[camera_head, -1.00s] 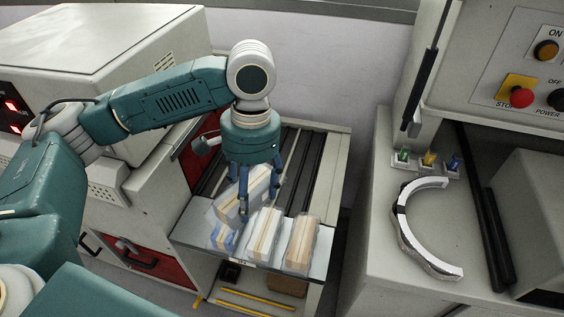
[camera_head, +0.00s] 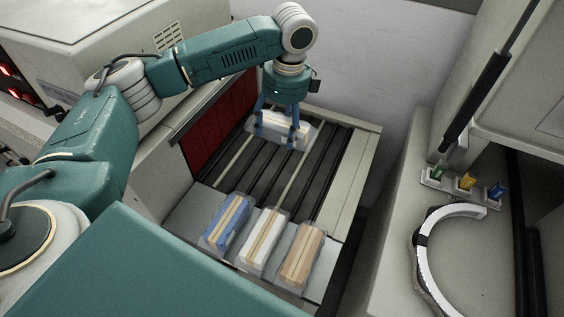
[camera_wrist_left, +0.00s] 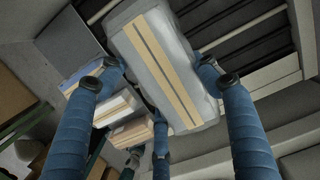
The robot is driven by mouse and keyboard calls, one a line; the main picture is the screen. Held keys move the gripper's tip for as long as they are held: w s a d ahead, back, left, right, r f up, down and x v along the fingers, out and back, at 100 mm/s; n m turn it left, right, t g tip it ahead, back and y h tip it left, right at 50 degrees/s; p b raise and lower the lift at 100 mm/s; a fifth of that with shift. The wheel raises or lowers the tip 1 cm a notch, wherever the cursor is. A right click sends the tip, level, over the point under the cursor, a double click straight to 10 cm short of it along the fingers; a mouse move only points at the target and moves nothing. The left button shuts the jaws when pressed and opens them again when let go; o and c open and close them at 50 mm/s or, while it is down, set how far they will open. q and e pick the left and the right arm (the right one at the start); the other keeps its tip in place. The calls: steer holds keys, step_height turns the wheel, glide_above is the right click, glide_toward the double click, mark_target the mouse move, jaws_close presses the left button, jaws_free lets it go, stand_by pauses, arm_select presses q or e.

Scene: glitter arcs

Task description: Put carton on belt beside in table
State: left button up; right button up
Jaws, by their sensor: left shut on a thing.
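My left gripper (camera_head: 277,136) is shut on a pale grey carton with a tan striped band (camera_head: 289,124), at the back of the dark slatted belt (camera_head: 318,178). In the left wrist view the same carton (camera_wrist_left: 158,60) lies between the blue fingers. I cannot tell whether its underside touches the belt. The grey table plate (camera_head: 185,225) at the belt's front end bears three wrapped cartons side by side: a blue one (camera_head: 228,222), a white one (camera_head: 264,238) and a brown one (camera_head: 302,255). My right gripper is not in view.
A red panel (camera_head: 218,122) and a grey machine stand left of the belt. A pale rim (camera_head: 352,192) runs along its right side. On the right counter are a white arc (camera_head: 422,255) and small coloured clips (camera_head: 465,182). The belt's middle is clear.

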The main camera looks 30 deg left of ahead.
arm_select(q)
step_height(320, 180, down, 10)
steer(key=shift+p, duration=0.5)
step_height(320, 180, down, 5)
steer(key=shift+w+f, duration=0.1)
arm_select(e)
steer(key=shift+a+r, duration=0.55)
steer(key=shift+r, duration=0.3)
arm_select(q)
steer(key=shift+f, duration=0.1)
steer(key=o, duration=1.3)
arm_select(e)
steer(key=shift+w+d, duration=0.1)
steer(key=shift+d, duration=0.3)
